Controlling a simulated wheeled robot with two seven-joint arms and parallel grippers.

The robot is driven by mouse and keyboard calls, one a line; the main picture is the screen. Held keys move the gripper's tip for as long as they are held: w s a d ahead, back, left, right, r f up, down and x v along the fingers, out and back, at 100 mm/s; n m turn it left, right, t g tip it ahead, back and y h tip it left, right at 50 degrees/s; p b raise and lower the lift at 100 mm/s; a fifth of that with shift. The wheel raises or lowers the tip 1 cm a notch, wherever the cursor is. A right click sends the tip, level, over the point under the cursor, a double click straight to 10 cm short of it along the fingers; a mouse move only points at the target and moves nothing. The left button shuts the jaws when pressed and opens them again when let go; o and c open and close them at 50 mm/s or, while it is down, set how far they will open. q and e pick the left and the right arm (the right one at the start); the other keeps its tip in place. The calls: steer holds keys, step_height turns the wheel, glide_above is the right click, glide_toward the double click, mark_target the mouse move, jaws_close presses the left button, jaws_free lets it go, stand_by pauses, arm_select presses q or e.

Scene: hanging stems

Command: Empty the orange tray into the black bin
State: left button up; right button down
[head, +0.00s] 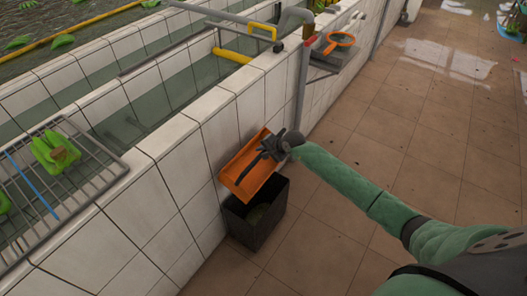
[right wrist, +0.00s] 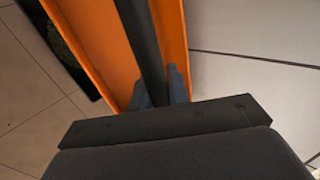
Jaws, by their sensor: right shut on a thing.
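The orange tray (head: 257,182) is tilted above the black bin (head: 248,226), beside the white tiled wall. My right gripper (head: 268,150) is shut on the tray, at its side toward my arm. In the right wrist view the tray (right wrist: 108,50) fills the upper middle, with the gripper's dark parts (right wrist: 153,95) against it. The part of the tray's inside that shows in the head view looks bare. The bin stands on the floor against the wall, with dark green stuff inside. My left gripper is not in view.
A wire rack (head: 60,195) with green bananas (head: 52,150) sits on the left over the water trough. A grey post (head: 302,85) and a small shelf with an orange ring-shaped thing (head: 338,42) are beyond the tray. The tiled floor (head: 400,130) on the right is open.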

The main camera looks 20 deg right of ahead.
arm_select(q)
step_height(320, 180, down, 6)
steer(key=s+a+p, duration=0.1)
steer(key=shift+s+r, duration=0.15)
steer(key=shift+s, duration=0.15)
arm_select(e)
steer(key=shift+w+a+r+g+h, duration=0.1)
steer(key=shift+w+a+g+h, duration=0.8)
steer(key=shift+w, duration=0.2)
steer(key=shift+w+a+r+g+h, duration=0.1)
steer(key=shift+w+a+g+h, duration=0.65)
steer(key=shift+w+g, duration=0.3)
